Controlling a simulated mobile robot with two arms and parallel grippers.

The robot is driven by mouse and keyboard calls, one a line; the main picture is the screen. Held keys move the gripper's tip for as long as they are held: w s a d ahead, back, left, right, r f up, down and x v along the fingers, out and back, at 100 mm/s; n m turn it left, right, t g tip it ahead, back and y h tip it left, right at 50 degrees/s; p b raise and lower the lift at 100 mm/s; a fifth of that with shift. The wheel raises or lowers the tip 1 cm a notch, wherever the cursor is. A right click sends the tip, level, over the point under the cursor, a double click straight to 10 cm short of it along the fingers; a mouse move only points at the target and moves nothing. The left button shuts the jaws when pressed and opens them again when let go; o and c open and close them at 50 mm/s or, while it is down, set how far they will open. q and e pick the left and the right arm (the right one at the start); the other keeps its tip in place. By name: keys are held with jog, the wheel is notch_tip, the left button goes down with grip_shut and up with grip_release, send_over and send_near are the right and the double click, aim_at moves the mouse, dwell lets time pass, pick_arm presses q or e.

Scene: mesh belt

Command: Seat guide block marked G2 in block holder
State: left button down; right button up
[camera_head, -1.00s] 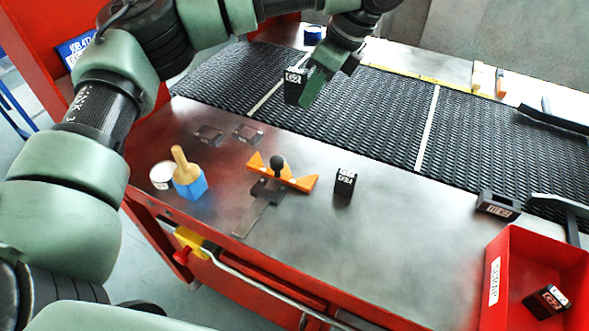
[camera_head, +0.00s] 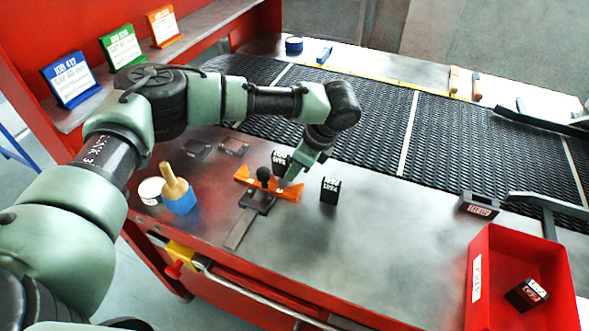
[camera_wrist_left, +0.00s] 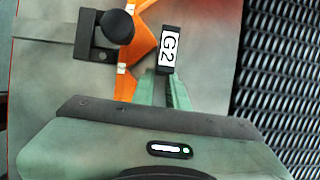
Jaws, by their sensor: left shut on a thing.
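My left gripper (camera_head: 294,178) is shut on a small black block with a white label (camera_head: 280,161). In the left wrist view the label reads G2 on the block (camera_wrist_left: 170,48), between the fingertips (camera_wrist_left: 166,78). The block is just behind the orange V-edged piece (camera_head: 276,190), which has a black knob and dark clamp base (camera_head: 257,201). In the left wrist view the block is beside the orange piece (camera_wrist_left: 143,48); whether they touch, I cannot tell. Which fixture is the block holder is not labelled. My right gripper is out of view.
Another black labelled block (camera_head: 329,190) stands right of the orange piece. Two dark low pieces (camera_head: 198,148) lie at the left. A blue block with a wooden handle (camera_head: 179,198) stands nearby. A red bin (camera_head: 520,250) is right.

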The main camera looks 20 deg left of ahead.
pick_arm(q)
jog(key=shift+f, duration=0.5)
jog(key=c, duration=1.7)
grip_release()
jog(key=shift+f, duration=0.1)
